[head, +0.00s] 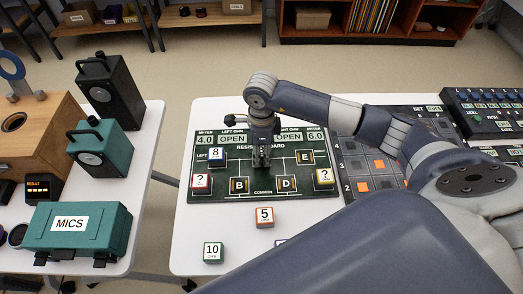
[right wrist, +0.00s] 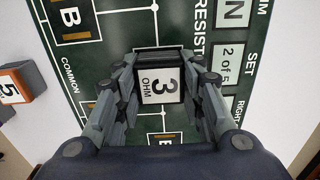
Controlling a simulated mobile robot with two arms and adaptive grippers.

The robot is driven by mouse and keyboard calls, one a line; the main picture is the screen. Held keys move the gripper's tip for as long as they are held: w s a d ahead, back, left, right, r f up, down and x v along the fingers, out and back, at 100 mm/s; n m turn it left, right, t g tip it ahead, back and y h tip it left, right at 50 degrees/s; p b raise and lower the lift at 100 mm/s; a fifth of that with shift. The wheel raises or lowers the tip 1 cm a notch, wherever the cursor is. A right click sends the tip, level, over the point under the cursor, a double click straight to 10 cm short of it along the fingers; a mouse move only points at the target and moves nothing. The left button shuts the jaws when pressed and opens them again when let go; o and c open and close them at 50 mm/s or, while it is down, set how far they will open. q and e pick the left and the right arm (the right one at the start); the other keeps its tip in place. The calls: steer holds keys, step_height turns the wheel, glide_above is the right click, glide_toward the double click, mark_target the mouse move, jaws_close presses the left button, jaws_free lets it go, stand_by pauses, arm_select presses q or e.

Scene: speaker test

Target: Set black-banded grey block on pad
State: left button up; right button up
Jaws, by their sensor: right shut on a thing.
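My right gripper (head: 262,163) reaches down over the middle of the green resistor board (head: 228,207). In the right wrist view the right gripper (right wrist: 160,95) is shut on a block (right wrist: 160,88) with a white "3 OHM" label and dark edges. Its grey sides are hard to make out. The block is over the board; I cannot tell whether it touches it. Lettered pads B (head: 239,185), D (head: 286,183) and E (head: 306,158) show on the board. The gripper covers the part of the board beneath it. My left gripper is not in view.
On the board stand a blue "8" block (head: 217,157), a red "?" block (head: 201,183) and a yellow "?" block (head: 324,179). An orange "5" block (head: 264,217) and a green "10" block (head: 213,252) stand in front. A dark grid board (head: 357,165) lies right.

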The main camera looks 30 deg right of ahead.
mark_target(262, 152)
steer(key=shift+f, duration=0.2)
steer(key=o, duration=1)
steer(key=shift+r, duration=0.1)
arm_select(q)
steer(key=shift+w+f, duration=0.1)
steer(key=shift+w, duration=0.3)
arm_select(e)
steer(key=shift+o, duration=0.4)
steer(key=shift+r, duration=0.15)
arm_select(q)
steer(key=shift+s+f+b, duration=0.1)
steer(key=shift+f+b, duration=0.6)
steer(key=shift+b, duration=0.05)
arm_select(e)
step_height(262, 152, up, 12)
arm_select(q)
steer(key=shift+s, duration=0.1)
arm_select(e)
steer(key=shift+s, duration=0.1)
